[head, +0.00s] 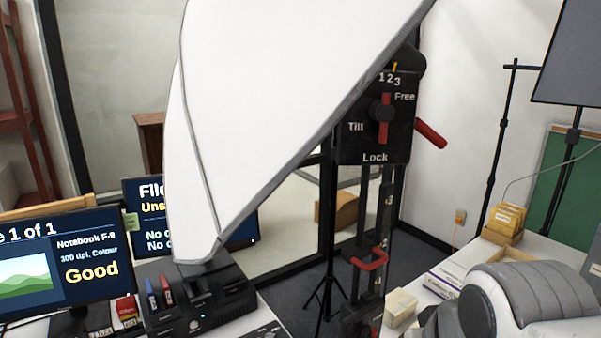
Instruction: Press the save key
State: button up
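A black console (222,307) stands on the desk at the lower left, with small keys and labels on its top, and a blue and a red upright piece at its left end. The labels are too small to read, so I cannot tell which key is the save key. A left monitor (70,262) reads "1 of 1", "Notebook", "300 dpi, Colour" and "Good". A second monitor (146,222) begins "File" and "Uns"; a white softbox panel hides much of it. My gripper is not in view; only a grey and white part of my arm shows at the lower right.
The large white softbox panel (270,90) fills the upper middle and hangs over the console. Yellow boxes (506,220) and a pale block (400,308) are on the right table.

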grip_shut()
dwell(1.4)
